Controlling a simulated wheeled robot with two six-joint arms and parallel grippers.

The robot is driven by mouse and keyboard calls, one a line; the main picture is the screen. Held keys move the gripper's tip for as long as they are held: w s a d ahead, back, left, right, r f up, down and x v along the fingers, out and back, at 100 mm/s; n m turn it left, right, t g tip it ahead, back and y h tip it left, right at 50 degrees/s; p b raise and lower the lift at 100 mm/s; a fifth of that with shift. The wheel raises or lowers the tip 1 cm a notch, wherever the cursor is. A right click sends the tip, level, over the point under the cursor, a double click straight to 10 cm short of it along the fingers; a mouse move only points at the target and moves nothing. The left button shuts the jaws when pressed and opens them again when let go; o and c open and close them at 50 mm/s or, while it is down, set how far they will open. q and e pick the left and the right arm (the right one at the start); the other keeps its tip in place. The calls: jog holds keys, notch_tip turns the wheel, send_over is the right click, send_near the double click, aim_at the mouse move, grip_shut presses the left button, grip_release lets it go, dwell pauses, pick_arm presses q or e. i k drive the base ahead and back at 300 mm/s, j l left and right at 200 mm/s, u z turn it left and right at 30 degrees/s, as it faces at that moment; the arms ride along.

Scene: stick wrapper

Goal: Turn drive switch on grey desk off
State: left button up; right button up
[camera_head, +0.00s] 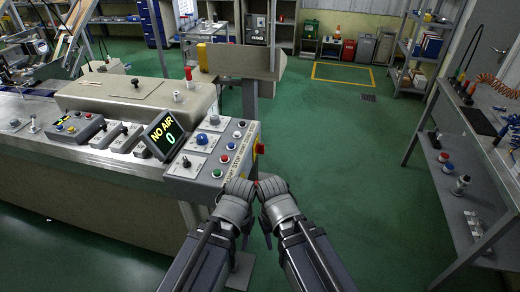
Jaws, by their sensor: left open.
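The grey desk (45,150) runs along the left, with a sloped control panel (185,170) at its right end. The labels are too small to read, so I cannot tell which control is the drive switch. My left gripper (240,187) is open at the panel's near right corner, close to the green button (217,173); I cannot tell if it touches. My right gripper (271,186) is just right of it, with its jaws unclear.
A display (163,136) reading "NO AIR 0" stands beside the panel. A red-and-yellow switch (259,149) sits on the panel's right side. Green floor is open to the right, up to a workbench (478,172). Shelves and bins stand at the back.

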aim_at(260, 147)
jog(key=i+l+z, duration=0.1)
jog(key=l, duration=0.25)
jog(key=i+l, duration=0.15)
jog(key=l, duration=0.15)
jog(key=i+l+z, duration=0.15)
jog(key=l, duration=0.2)
jog(key=i+l+z, duration=0.1)
jog(key=l, duration=0.2)
